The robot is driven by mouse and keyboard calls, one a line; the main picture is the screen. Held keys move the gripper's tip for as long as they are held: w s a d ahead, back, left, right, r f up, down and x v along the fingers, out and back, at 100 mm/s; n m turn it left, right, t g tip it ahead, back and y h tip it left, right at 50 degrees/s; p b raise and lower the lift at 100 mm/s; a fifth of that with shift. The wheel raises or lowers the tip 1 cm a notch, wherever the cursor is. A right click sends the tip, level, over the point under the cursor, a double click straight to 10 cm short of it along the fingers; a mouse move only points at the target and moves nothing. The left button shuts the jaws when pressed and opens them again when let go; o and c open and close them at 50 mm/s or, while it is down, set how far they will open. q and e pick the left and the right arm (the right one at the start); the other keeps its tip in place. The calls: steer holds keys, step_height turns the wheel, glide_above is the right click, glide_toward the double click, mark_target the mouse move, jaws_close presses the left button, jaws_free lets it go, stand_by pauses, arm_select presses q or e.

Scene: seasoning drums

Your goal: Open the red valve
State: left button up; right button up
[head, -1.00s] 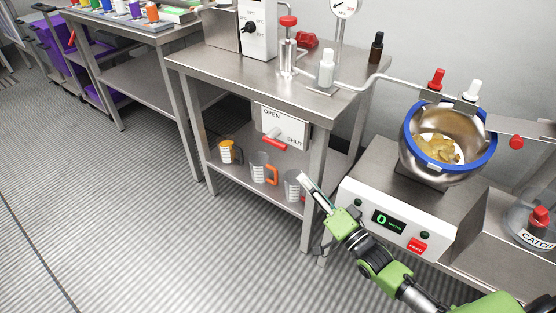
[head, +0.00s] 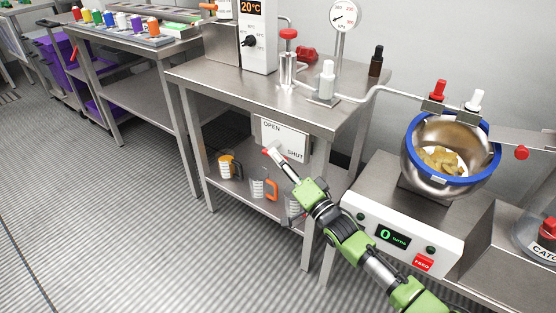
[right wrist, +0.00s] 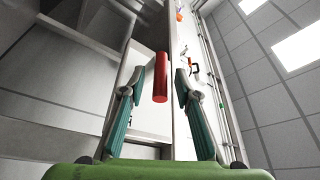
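The red valve handle (head: 266,152) is on the front panel (head: 297,137) marked OPEN and SHUT, below the middle table's top. In the head view my right gripper (head: 276,155) reaches up to the panel and hides most of the handle. In the right wrist view the handle shows as a red cylinder (right wrist: 160,78) between the two fingers of my right gripper (right wrist: 156,82), nearer the right finger. These fingers are apart, with gaps beside the handle. I cannot tell exactly where the handle points. My left gripper is not in view.
A scale (head: 400,236) with a blue-rimmed bowl (head: 489,172) is to the right. Another red valve-like knob (head: 306,54) sits on the tabletop.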

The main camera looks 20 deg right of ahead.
steer(key=shift+w+a+r, duration=0.15)
steer(key=shift+w, duration=0.3)
jaws_close()
steer(key=shift+r, duration=0.15)
